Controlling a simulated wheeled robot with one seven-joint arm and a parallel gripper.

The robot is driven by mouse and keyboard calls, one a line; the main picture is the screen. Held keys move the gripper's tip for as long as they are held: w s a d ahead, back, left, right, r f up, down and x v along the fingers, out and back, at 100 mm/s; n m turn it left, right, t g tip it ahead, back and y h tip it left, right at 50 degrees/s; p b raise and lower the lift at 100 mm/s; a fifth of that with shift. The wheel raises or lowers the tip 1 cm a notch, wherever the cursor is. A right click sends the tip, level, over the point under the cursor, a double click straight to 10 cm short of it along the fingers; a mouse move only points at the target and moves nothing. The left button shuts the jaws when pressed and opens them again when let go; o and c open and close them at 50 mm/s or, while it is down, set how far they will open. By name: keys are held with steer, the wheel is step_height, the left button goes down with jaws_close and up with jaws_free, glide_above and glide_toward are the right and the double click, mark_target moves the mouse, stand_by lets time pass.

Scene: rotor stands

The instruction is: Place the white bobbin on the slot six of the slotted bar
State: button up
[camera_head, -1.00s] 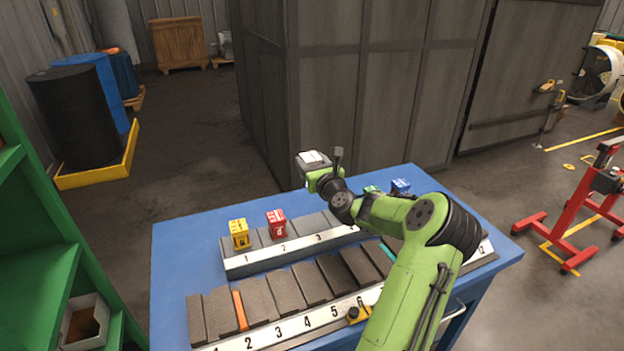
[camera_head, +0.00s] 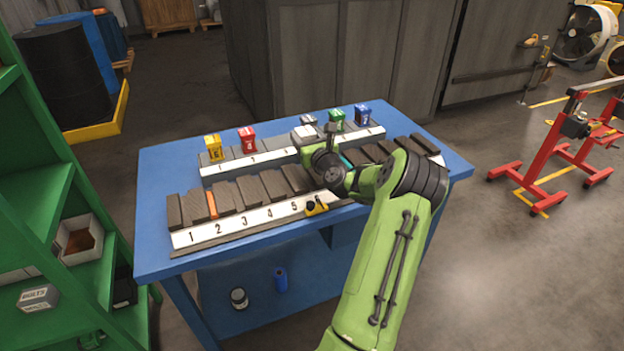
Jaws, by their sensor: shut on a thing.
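My gripper (camera_head: 316,146) is shut on the white bobbin (camera_head: 303,132), a small block with a white top, and holds it above the table. Two numbered bars lie on the blue table. My gripper and forearm hide the middle of both bars, and I cannot read a six on either. The bobbin appears over or near the back bar's middle; its height is unclear.
Yellow (camera_head: 213,147), red (camera_head: 247,138), grey (camera_head: 309,122), green (camera_head: 336,119) and blue (camera_head: 362,114) blocks stand along the back bar. A yellow-black tool (camera_head: 316,205) sits at the front bar's strip. A green shelf (camera_head: 40,190) stands at left.

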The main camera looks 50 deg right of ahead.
step_height(320, 180, down, 8)
steer(key=shift+w+d+r+b, duration=0.1)
steer(key=shift+w+d+b, duration=0.05)
steer(key=shift+b, duration=0.9)
steer(key=shift+f, duration=0.2)
steer(key=o, duration=1.3)
steer(key=shift+c, duration=0.2)
